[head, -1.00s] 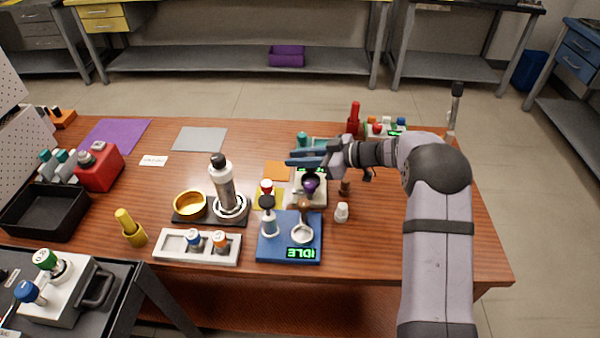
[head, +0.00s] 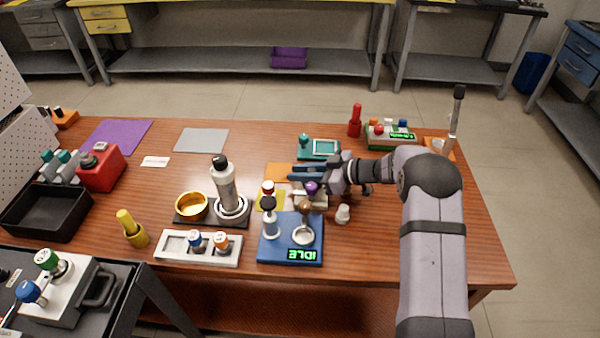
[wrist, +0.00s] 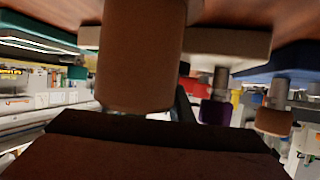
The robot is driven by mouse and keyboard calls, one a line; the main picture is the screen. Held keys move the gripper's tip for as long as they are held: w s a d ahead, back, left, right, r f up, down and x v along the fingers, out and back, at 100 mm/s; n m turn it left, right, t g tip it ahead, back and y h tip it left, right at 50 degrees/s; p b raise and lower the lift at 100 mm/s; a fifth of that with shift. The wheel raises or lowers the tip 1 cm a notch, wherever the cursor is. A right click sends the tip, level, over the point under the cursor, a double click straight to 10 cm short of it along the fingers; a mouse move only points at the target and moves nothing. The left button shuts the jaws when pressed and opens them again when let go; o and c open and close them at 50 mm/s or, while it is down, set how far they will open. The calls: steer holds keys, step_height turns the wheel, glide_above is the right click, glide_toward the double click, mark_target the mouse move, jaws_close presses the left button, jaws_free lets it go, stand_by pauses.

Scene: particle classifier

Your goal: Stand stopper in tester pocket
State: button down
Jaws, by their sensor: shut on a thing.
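My gripper (head: 308,174) reaches left, low over the middle of the table, with blue fingers. In the wrist view a brown cylinder, seemingly the stopper (wrist: 140,55), fills the upper left, right at the dark jaws. My gripper appears shut on it; the contact is partly hidden. In the head view the stopper is hidden by the gripper. A blue device reading IDLE (head: 275,250), possibly the tester, stands nearer the front edge. It carries a ring-shaped holder (head: 303,236) and a brown knob (head: 305,206). I cannot tell which opening is the pocket.
A pale device with a purple knob (head: 312,188) lies just under the fingers. A small white-capped piece (head: 343,213) stands to its right. A teal device (head: 320,149) and a red bottle (head: 355,121) are behind. The table's right front is clear.

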steer(key=shift+f, duration=0.15)
steer(key=c, duration=1.9)
jaws_free()
steer(key=shift+o, duration=0.2)
steer(key=shift+r, duration=0.2)
steer(key=v, duration=1.2)
